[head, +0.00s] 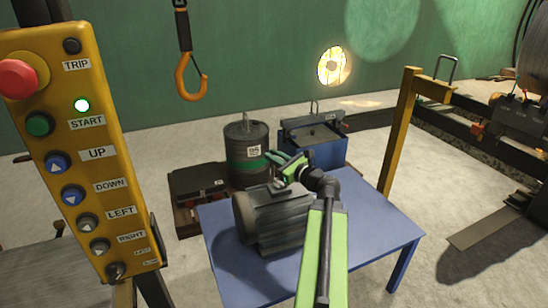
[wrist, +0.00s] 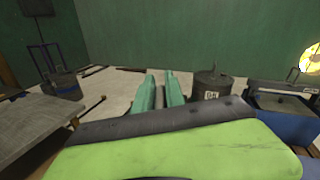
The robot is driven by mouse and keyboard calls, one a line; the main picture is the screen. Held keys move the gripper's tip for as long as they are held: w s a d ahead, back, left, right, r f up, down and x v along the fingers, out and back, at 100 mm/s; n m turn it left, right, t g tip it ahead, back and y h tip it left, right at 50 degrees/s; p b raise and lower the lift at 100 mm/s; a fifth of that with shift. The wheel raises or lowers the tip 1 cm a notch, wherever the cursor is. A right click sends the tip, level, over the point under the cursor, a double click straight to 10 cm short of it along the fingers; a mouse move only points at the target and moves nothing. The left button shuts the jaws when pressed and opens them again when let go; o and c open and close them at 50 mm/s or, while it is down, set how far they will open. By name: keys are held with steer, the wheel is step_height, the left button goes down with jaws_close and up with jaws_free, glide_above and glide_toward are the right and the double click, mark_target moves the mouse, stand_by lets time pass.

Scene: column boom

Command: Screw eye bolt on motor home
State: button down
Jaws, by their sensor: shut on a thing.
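The grey finned motor (head: 268,222) lies on the blue table (head: 368,238). My gripper (head: 280,160) is over the top of the motor, at its far side. Its two green fingers also show in the wrist view (wrist: 160,80), with a narrow gap between them. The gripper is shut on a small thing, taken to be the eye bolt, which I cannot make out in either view. I cannot tell whether it touches the motor.
An orange hook (head: 190,80) hangs at upper left, clear of the motor. A yellow control pendant (head: 85,150) fills the left. Behind the table stand a dark drum (head: 247,150) and a blue toolbox (head: 325,152). A yellow post (head: 400,130) rises behind the table's right side.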

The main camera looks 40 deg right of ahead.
steer(key=shift+d+r, duration=0.1)
steer(key=shift+d, duration=0.1)
steer(key=c, duration=1.5)
jaws_free()
steer(key=shift+c, duration=0.2)
steer(key=shift+o, duration=0.4)
steer(key=shift+a, duration=0.1)
